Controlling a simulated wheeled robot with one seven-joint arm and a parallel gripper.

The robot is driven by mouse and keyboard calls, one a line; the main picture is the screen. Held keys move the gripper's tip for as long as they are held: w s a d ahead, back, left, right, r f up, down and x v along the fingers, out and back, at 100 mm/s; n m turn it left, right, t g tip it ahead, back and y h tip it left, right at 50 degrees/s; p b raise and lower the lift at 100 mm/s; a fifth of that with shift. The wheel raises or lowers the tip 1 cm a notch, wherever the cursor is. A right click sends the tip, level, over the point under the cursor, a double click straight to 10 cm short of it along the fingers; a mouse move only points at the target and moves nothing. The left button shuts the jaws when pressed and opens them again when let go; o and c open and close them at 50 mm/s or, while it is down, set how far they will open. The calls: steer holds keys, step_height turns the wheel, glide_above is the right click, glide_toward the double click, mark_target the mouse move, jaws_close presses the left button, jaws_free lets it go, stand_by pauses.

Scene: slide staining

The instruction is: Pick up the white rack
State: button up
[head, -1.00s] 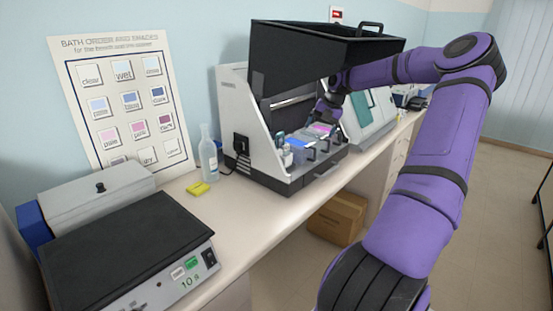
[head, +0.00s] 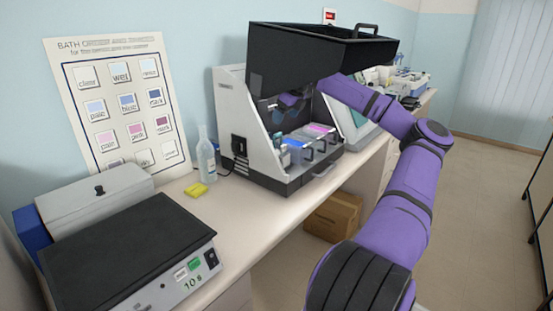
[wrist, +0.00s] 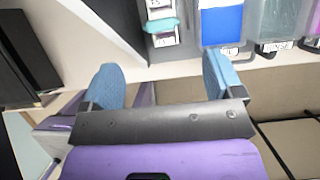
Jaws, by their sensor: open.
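My gripper (wrist: 160,76) is open and empty, with two blue fingertips wide apart and the pale bench edge behind them in the wrist view. In the head view my wrist is inside the black-hooded staining station, above its left part; the fingertips are too small to make out. I cannot pick out a white rack with certainty. A small white labelled item with a teal part (wrist: 161,30) stands beyond the fingertips, left of the blue bath (wrist: 222,27). The same blue bath shows in the head view (head: 299,150), at the left of the station's bath row.
A pink bath (head: 319,130) and a clear bath labelled RINSE (wrist: 274,25) stand right of the blue one. The black hood (head: 318,55) overhangs them. A clear bottle (head: 206,157), yellow pad (head: 196,189) and black-topped device (head: 125,248) stand left. Bench between is clear.

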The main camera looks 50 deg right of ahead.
mark_target(279, 134)
steer(key=x, duration=0.9)
steer(key=shift+s+d, duration=0.15)
steer(key=shift+s, duration=0.05)
steer(key=shift+c, duration=0.4)
steer(key=c, duration=1.2)
